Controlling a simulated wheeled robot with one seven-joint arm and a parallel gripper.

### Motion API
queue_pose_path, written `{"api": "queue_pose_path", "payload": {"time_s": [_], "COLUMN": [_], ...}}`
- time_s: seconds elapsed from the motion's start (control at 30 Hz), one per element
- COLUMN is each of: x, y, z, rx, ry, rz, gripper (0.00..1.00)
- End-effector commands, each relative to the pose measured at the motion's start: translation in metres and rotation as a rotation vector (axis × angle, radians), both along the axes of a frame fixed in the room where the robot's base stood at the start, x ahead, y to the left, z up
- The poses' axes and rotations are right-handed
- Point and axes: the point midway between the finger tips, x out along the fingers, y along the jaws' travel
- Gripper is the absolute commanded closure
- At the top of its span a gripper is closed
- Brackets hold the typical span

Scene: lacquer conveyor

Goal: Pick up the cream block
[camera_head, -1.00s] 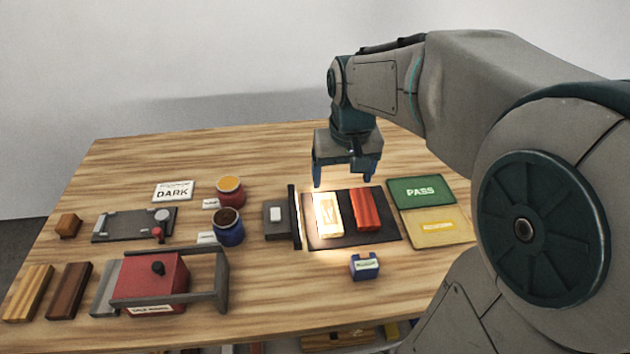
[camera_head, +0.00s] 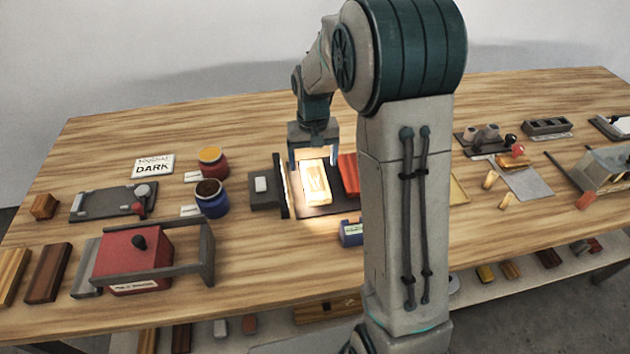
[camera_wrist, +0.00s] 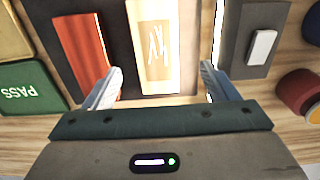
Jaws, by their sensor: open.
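The cream block (camera_head: 316,182) lies brightly lit on a dark mat (camera_head: 318,211), with a pale mark on its top. It also shows in the wrist view (camera_wrist: 157,50), ahead of and between the fingers. A red-orange block (camera_head: 349,174) lies to its right on the same mat, partly hidden by my arm in the head view. My gripper (camera_head: 314,163) is open and empty, above the far end of the cream block. In the wrist view my gripper (camera_wrist: 160,88) has its fingers spread wider than the block, with no contact visible.
A dark upright panel (camera_head: 281,186) with a glowing edge stands close left of the cream block. A blue holder (camera_head: 351,233) stands in front of the mat. Red and blue jars (camera_head: 212,198) stand further left. A green PASS plate (camera_wrist: 30,86) shows beside the mat.

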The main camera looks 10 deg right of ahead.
Motion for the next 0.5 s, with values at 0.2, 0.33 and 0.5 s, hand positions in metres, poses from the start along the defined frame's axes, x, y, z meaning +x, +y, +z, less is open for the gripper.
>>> {"api": "queue_pose_path", "payload": {"time_s": [0.2, 0.33, 0.5], "x": [0.000, 0.003, 0.005], "y": [-0.001, -0.003, -0.005], "z": [-0.016, -0.031, -0.054], "rx": [0.000, 0.000, 0.000], "ry": [0.001, 0.004, 0.003], "rz": [0.000, -0.001, 0.000], "gripper": [0.20, 0.20, 0.20]}}
